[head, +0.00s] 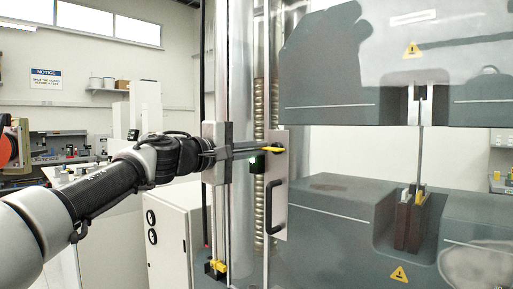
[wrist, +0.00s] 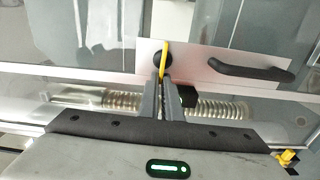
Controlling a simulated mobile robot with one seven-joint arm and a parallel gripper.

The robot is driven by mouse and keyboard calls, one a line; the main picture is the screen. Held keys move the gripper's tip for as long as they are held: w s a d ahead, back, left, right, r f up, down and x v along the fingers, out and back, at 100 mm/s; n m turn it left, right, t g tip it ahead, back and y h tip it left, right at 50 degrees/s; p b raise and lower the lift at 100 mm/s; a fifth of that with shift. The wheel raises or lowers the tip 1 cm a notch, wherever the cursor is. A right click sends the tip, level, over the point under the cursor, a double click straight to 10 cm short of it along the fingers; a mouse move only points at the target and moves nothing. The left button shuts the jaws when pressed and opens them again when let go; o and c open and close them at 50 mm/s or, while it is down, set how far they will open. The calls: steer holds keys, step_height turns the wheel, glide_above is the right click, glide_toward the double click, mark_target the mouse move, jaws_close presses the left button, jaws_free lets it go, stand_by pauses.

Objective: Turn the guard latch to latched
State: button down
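The guard latch is a thin yellow lever (head: 273,149) on a round black pivot, mounted on a pale plate (head: 280,222) on the clear guard. In the head view the lever lies nearly level. It also shows in the wrist view as a yellow lever (wrist: 164,50), lying across the black pivot (wrist: 156,60). My gripper (head: 260,150) reaches it from the left. In the wrist view my gripper's fingers (wrist: 160,82) are close together, with the near end of the yellow lever between their tips. The exact finger contact is small and partly hidden.
A black guard handle (head: 270,205) stands out on the same plate below the latch; it is to the right in the wrist view (wrist: 248,72). A dark block (wrist: 187,97) sits beside the fingers. The testing machine's grey lower body (head: 335,215) is behind the guard.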

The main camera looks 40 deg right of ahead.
steer(key=shift+f+n, duration=0.1)
steer(key=shift+n, duration=0.2)
steer(key=c, duration=2)
jaws_free()
steer(key=shift+a, duration=0.1)
steer(key=a, duration=0.5)
steer(key=s+a+p, duration=0.1)
steer(key=a, duration=0.5)
steer(key=a+p, duration=0.1)
steer(key=a, duration=0.5)
steer(key=shift+s+a, duration=0.15)
steer(key=shift+s, duration=0.1)
